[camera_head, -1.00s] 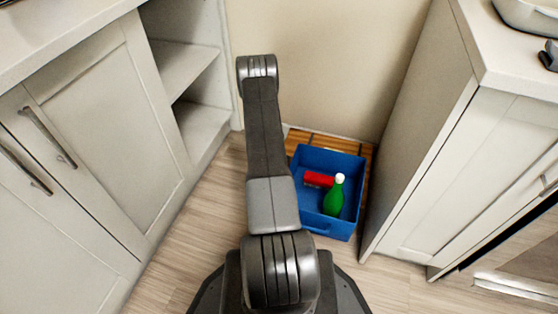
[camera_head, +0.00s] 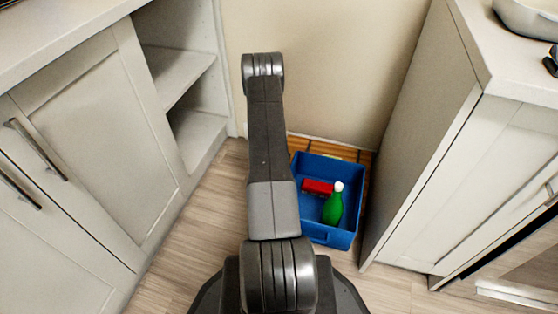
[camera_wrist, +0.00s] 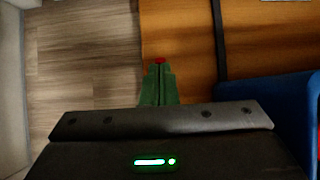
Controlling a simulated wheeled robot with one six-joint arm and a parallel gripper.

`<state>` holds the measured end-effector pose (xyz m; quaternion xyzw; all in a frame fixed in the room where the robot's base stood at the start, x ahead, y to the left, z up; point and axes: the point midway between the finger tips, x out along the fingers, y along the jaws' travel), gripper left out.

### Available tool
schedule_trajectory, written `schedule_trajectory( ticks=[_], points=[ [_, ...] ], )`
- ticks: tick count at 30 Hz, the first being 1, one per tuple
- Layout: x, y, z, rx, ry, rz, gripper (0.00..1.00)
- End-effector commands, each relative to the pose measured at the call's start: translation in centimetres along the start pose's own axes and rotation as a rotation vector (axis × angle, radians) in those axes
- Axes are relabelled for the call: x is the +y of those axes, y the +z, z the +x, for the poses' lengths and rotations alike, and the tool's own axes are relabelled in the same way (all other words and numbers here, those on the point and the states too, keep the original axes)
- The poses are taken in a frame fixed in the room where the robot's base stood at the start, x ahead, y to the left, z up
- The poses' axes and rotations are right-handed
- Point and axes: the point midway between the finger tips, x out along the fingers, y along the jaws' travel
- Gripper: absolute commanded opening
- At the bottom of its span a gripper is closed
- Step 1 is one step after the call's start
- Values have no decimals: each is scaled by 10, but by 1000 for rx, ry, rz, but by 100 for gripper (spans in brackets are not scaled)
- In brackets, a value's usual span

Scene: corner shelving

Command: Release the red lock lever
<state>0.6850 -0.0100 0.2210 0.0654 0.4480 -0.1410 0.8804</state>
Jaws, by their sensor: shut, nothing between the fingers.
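In the wrist view, my gripper (camera_wrist: 159,70) shows as narrow green fingers drawn together, pointing down over the wooden boards (camera_wrist: 185,35) near their left edge. A small red piece (camera_wrist: 159,61) shows right at the fingertips; I cannot tell whether it is the lock lever or part of the fingertips, nor whether they touch it. Nothing is seen between the fingers. No red lock lever can be made out for certain in the head view, where my arm hides my gripper and part of the floor.
A blue crate (camera_head: 317,232) stands on the boards (camera_head: 300,143), holding a red item (camera_head: 318,187) and a green bottle (camera_head: 333,208). Its side (camera_wrist: 290,110) is close on the right in the wrist view. Cabinets stand left (camera_head: 90,120) and right (camera_head: 425,150); floor is clear left of the boards.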

Motion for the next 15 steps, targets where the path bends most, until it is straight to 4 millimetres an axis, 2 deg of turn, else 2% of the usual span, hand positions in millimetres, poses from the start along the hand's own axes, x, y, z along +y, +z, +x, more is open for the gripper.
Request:
schedule_trajectory(
  ticks=[15],
  points=[
    [0, 9, -13, 0, -1, 1, 0]
  ],
)
